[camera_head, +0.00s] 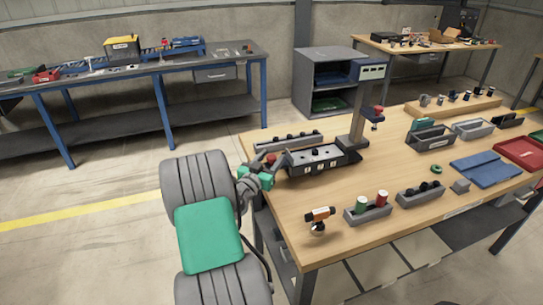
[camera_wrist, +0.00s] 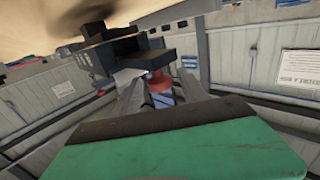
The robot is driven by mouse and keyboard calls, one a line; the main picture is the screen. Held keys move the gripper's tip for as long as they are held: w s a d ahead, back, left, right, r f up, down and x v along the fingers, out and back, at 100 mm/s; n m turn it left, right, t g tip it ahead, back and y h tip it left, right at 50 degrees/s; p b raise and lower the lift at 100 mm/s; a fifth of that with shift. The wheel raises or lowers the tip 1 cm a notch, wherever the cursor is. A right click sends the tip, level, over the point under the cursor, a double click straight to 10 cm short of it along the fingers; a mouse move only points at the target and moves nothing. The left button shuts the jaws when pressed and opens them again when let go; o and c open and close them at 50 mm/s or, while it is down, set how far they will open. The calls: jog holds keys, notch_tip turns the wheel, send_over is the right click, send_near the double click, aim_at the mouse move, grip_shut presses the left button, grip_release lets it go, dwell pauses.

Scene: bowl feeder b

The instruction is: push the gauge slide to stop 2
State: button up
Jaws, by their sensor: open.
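The gauge (camera_head: 314,160) is a dark block with a pale top plate and several small dark marks along it, on the wooden table's left part. A small red part (camera_head: 271,158) shows at its left end, beside my gripper; I cannot tell for sure that it is the slide. My gripper (camera_head: 281,160) is at the gauge's left end, low over the table. In the wrist view my gripper (camera_wrist: 160,88) is open, its two grey fingers apart. A red cylinder (camera_wrist: 160,80) under a dark block (camera_wrist: 150,68) shows between or just beyond the fingertips; contact is unclear.
A dark rack (camera_head: 288,142) lies behind the gauge, and a grey post (camera_head: 360,115) stands at its right end. An orange-and-black tool (camera_head: 319,217) and a bin with green and red cylinders (camera_head: 368,212) stand in front. Bare wood (camera_head: 290,205) lies between.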

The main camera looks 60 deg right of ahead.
jog(key=shift+d, duration=0.3)
jog(key=shift+c, duration=0.3)
grip_shut()
dwell(0.9)
